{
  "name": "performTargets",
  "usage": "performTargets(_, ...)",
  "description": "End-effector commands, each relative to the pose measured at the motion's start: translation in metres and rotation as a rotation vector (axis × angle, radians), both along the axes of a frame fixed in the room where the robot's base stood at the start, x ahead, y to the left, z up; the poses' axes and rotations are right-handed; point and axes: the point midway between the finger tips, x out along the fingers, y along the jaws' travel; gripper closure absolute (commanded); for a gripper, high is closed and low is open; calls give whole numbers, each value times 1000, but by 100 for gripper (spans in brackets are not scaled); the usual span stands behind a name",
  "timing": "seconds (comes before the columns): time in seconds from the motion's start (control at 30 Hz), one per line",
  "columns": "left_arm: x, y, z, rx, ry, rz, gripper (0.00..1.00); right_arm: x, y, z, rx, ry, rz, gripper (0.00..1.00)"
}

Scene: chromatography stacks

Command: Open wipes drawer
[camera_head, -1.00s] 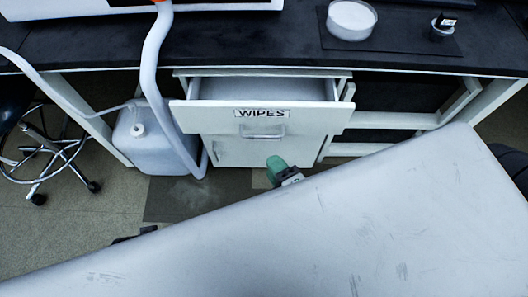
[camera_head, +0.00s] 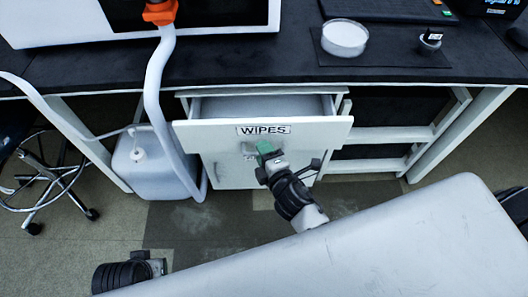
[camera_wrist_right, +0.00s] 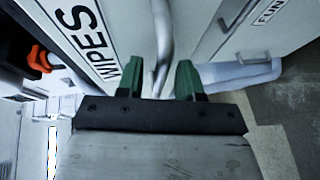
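The white wipes drawer (camera_head: 205,130), labelled WIPES, stands partly pulled out below the dark bench top, its inside showing over the front. Its handle (camera_head: 248,150) is partly covered by my right gripper (camera_head: 266,150) in the head view. In the right wrist view, the green fingers of my right gripper (camera_wrist_right: 159,80) are apart, with the drawer handle (camera_wrist_right: 163,35) lined up with the gap between them. I cannot tell whether they touch it. A dark wrist part of my left arm shows at the lower left of the head view; its fingers cannot be made out.
A white jug (camera_head: 150,165) with a pale hose (camera_head: 155,90) stands left of the drawer. A wheeled stool (camera_head: 50,180) is at far left. A white dish (camera_head: 345,38) sits on the bench. The cabinet door below the drawer is shut. Floor in front is clear.

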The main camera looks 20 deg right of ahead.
Motion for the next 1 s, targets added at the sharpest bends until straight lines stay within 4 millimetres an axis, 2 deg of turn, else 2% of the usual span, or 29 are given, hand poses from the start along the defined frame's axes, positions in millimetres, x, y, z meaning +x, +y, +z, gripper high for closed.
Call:
performTargets(0.3,0,0,4,-2,-8,1,57,3,0,-1,0,1,1,64)
performTargets(0.53,0,1,3,0,-4,1,57,2,0,-1,0,0,1,99)
performTargets(1.0,1,0,3,0,-7,1,57,5,3,-1,0,2,1,100)
